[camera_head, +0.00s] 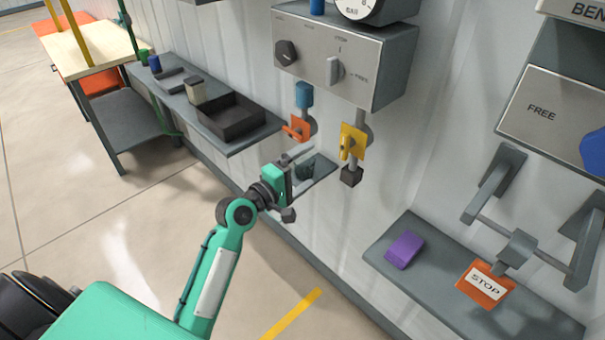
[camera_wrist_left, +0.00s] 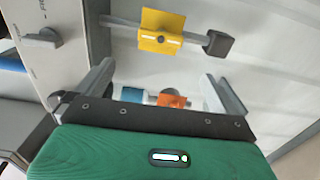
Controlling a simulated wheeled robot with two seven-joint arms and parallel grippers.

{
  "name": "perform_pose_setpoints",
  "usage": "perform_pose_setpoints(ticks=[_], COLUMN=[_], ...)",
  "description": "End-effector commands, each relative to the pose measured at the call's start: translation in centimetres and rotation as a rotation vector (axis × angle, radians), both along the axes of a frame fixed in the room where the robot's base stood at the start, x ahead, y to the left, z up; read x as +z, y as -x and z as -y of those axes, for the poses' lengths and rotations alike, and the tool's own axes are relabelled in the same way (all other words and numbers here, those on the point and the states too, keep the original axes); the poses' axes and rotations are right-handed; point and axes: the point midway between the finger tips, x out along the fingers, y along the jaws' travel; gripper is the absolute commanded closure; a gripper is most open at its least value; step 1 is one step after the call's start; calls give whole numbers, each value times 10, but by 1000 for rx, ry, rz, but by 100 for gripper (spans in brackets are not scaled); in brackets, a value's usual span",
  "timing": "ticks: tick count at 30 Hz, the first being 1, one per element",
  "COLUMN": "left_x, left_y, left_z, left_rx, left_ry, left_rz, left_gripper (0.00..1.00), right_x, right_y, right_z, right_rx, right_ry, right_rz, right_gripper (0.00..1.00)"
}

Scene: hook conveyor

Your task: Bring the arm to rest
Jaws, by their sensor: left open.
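My left arm, green with a dark wrist, reaches in from the lower left in the head view. Its left gripper (camera_head: 318,162) is raised near the wall, below the grey control box. The jaws are apart. In the left wrist view the two fingers (camera_wrist_left: 160,88) stand wide apart with nothing held between them. An orange tag (camera_head: 297,128) under a blue cylinder (camera_head: 304,95) hangs just above the gripper. A yellow tag (camera_head: 353,142) with a dark block (camera_head: 351,176) below it hangs to the right. My right gripper is not in view.
The control box (camera_head: 388,72) juts from the wall above. A grey shelf (camera_head: 540,326) at right holds a purple block (camera_head: 404,249) and, above it, an orange STOP tag (camera_head: 484,286). A side shelf with a black tray (camera_head: 232,122) stands at left. Open floor (camera_head: 120,225) lies left of the arm.

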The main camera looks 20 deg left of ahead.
Motion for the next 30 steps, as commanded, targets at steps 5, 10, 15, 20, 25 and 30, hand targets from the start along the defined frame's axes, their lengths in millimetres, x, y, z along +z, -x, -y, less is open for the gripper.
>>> perform_pose_setpoints(ticks=[5,10,15,20,25,30], left_x=[1,1,1,-21,-118,-250], left_y=[4,4,4,0,-10,4], left_z=[-1,-1,-1,-2,-6,-9], left_rx=[-1,-1,-1,10,43,40], left_ry=[0,0,0,-26,-167,-387], left_rz=[0,0,0,-28,-146,-298], left_gripper=[1,1,1,1,1,1], right_x=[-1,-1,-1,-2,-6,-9], right_y=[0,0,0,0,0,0], right_z=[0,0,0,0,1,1], right_rx=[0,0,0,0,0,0], right_ry=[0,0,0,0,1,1], right_rz=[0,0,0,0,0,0], right_gripper=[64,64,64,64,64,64])
